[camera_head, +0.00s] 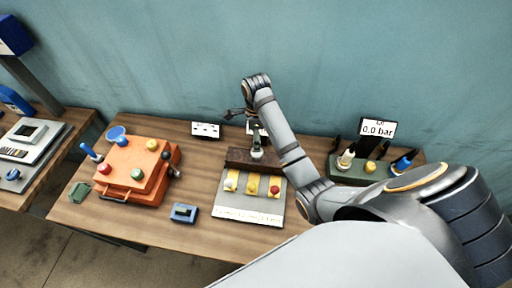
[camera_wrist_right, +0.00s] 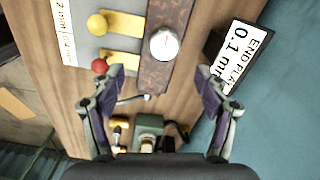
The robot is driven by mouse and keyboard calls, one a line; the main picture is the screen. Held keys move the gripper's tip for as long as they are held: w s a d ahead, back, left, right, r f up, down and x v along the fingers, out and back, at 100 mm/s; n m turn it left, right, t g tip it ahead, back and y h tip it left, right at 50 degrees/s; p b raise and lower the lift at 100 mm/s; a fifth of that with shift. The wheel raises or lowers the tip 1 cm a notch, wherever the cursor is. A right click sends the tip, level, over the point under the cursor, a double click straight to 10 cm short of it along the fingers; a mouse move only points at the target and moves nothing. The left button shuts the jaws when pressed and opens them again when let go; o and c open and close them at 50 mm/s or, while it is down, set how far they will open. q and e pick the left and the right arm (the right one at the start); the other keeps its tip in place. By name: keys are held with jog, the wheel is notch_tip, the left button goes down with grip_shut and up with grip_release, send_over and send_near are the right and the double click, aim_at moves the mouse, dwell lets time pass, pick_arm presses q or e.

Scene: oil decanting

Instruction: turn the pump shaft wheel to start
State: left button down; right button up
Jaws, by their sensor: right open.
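I cannot single out the pump shaft wheel for certain. A green pump-like unit (camera_head: 345,172) with white, yellow and blue fittings stands at the table's right, partly behind my right arm. A green block (camera_wrist_right: 149,127) with a dark part beside it shows between the fingers in the right wrist view. My right gripper (camera_head: 236,113) is above the back middle of the table. In the right wrist view its fingers (camera_wrist_right: 170,90) are spread and empty. My left gripper is out of view.
A brown block (camera_head: 238,158) with a round dial (camera_wrist_right: 164,43) stands behind a grey board (camera_head: 240,207) with yellow pieces. An END PLAY sign (camera_wrist_right: 240,58) is beside it. An orange box (camera_head: 130,170) and blue device (camera_head: 184,213) are left. My right arm crosses the right side.

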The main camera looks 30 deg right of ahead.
aim_at(257, 154)
jog(key=f, duration=0.2)
jog(key=f+p, duration=0.1)
jog(key=shift+d+f, duration=0.2)
jog(key=shift+f, duration=0.2)
jog(key=f, duration=0.2)
jog(key=w+f, duration=0.1)
jog(key=f, duration=0.2)
jog(key=shift+d+p, duration=0.2)
jog(key=shift+p, duration=0.2)
jog(key=shift+s+a+f, duration=0.1)
jog(key=shift+f, duration=0.25)
jog(key=shift+s+f, duration=0.1)
jog(key=shift+c, duration=0.4)
jog(key=shift+f, duration=0.1)
jog(key=c, duration=1.1)
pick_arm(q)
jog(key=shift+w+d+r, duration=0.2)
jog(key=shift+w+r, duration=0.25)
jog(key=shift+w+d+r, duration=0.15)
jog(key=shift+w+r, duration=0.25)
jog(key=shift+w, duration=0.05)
